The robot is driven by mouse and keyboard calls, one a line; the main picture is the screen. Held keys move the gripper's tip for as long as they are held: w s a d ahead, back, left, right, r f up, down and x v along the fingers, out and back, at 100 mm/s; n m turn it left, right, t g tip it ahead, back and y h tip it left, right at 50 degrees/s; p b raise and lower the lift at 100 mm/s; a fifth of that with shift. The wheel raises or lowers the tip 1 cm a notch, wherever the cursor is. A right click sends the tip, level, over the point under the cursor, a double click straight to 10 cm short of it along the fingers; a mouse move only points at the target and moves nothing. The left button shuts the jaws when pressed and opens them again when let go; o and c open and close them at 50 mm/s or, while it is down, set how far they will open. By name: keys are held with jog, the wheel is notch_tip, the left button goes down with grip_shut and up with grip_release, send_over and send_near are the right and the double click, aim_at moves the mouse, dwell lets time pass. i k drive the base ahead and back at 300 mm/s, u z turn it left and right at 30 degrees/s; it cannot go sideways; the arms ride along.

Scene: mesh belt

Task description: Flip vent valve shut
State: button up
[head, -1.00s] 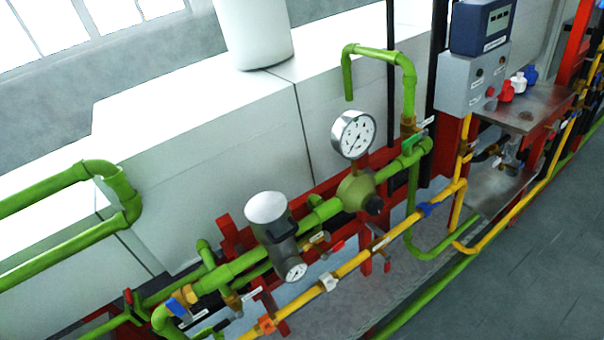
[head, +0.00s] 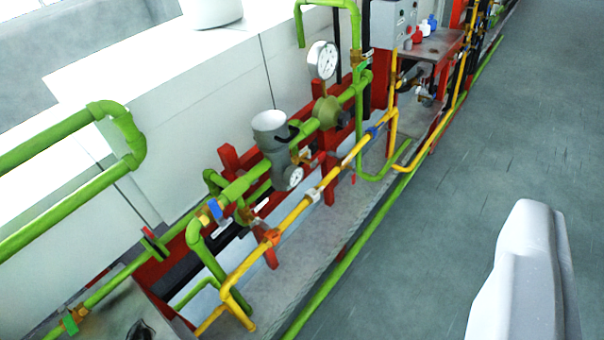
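The green pipework carries several valves, and I cannot tell which one is the vent valve. A blue-handled valve (head: 215,210) sits on the green pipe left of the grey cylindrical device (head: 272,140). A red-handled valve (head: 150,234) is on the lower-left green pipe. A green-handled valve (head: 71,323) is near the bottom left corner. Another small green handle (head: 362,67) is on the riser beside the dial gauge (head: 322,60). No labels are readable. My gripper's fingertips are not in view, and nothing touches these valves.
The yellow pipe (head: 294,214) runs in front, with orange (head: 270,238), white (head: 312,194) and blue (head: 371,131) fittings. Red posts (head: 228,158) support the pipes. White blocks (head: 190,85) stand behind. A pale rounded part, probably mine, covers the lower right. Grey floor at right is open.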

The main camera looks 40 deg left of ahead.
aim_at(313, 164)
jog(key=u, duration=0.85)
jog(key=i, duration=1)
jog(key=k, duration=0.7)
jog(key=z, duration=0.3)
jog(key=i, duration=1.3)
jog(key=u, duration=0.35)
